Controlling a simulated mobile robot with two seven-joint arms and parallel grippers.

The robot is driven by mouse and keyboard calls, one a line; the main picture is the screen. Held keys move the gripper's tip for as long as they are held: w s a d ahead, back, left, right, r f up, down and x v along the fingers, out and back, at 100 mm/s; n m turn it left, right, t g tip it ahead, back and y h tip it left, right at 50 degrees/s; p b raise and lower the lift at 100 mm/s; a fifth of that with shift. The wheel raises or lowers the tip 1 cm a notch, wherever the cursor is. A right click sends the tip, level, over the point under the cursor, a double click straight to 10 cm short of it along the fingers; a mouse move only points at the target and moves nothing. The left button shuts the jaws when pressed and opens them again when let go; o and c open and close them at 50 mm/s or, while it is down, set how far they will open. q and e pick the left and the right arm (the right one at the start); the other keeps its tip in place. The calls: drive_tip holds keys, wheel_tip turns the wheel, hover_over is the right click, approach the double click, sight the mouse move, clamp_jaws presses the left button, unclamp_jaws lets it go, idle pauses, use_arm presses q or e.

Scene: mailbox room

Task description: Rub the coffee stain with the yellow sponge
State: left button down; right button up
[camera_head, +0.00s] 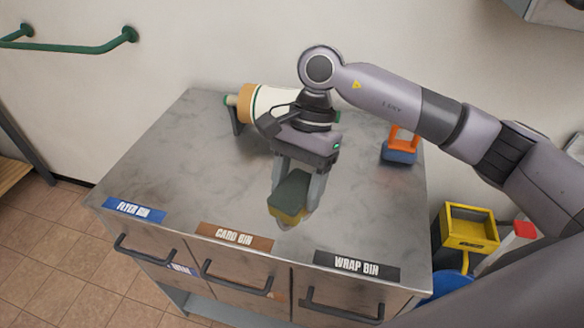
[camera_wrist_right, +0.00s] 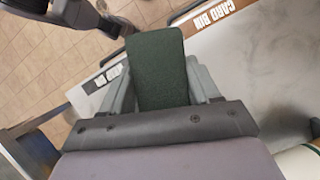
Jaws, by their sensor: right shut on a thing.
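The yellow sponge (camera_head: 289,207) has a dark green scouring side on top and a yellow body below. My right gripper (camera_head: 297,196) is shut on it, over the front middle of the metal counter (camera_head: 190,150), behind the CARD BIN label. I cannot tell whether its underside touches the counter. In the right wrist view the sponge's green face (camera_wrist_right: 158,65) shows between the fingers. I cannot make out a distinct coffee stain; the counter has grey mottling, and the sponge and arm hide part of it. My left gripper is not seen in the head view.
A cream roll with a tan end (camera_head: 245,100) lies at the back of the counter. A blue block with an orange handle (camera_head: 399,152) stands at the back right. Labelled bins with handles (camera_head: 237,278) line the front. A yellow bucket (camera_head: 467,228) is at the right.

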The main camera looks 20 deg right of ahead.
drive_tip(key=shift+a+r+m+t+y, duration=0.25)
drive_tip(key=shift+r+m+t+y, duration=0.35)
drive_tip(key=shift+m, duration=0.6)
drive_tip(key=shift+w+r+m, duration=0.15)
drive_tip(key=shift+r+m, duration=0.1)
drive_tip(key=shift+m, duration=0.25)
drive_tip(key=shift+f+b, duration=0.95)
drive_tip(key=shift+f, duration=1.45)
drive_tip(key=shift+f, duration=0.1)
